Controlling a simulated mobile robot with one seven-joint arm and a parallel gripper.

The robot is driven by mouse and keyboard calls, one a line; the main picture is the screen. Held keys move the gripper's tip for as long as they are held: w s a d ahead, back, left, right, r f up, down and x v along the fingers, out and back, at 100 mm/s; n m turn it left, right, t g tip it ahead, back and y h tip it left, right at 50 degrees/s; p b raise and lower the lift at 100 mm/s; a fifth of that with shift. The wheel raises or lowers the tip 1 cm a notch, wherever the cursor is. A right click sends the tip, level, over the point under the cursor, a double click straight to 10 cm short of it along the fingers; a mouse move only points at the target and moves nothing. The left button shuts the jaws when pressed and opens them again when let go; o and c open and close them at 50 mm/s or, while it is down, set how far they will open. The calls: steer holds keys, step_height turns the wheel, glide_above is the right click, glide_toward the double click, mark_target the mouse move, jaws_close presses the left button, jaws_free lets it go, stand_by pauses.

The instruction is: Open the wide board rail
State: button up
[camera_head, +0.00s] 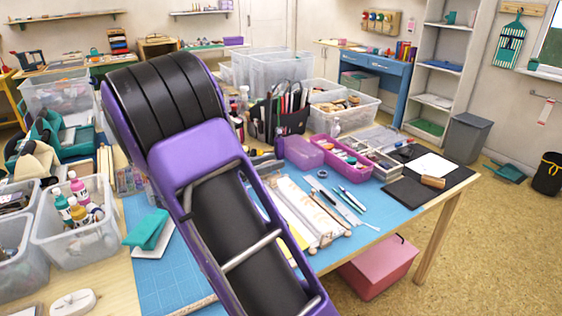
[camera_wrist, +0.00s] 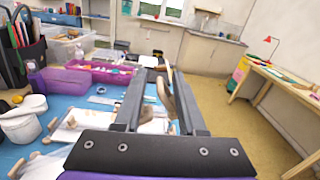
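I cannot tell for certain which thing is the wide board rail. Long pale strips with brown wooden ends (camera_head: 313,212) lie on the blue mat (camera_head: 394,212) beside my arm in the head view, and might include it. In the wrist view, pale pieces with wooden ends (camera_wrist: 66,128) show left of my gripper. My gripper (camera_wrist: 157,73) has its two grey fingers apart. A brown wooden piece (camera_wrist: 182,98) shows between the fingers; whether they touch it is unclear. In the head view my purple and black arm hides my gripper and part of the mat.
A purple tray (camera_head: 342,160), a black board with white paper (camera_head: 432,164) and clear bins (camera_head: 75,240) stand on the table. A teal tool (camera_head: 148,229) lies left of my arm. A pink box (camera_head: 378,267) is below the table.

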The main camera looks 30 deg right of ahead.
steer(key=d, duration=0.3)
steer(key=shift+d, duration=0.25)
steer(key=shift+s, duration=0.1)
jaws_close()
steer(key=shift+a+f, duration=0.1)
steer(key=shift+f, duration=0.05)
stand_by(1.0)
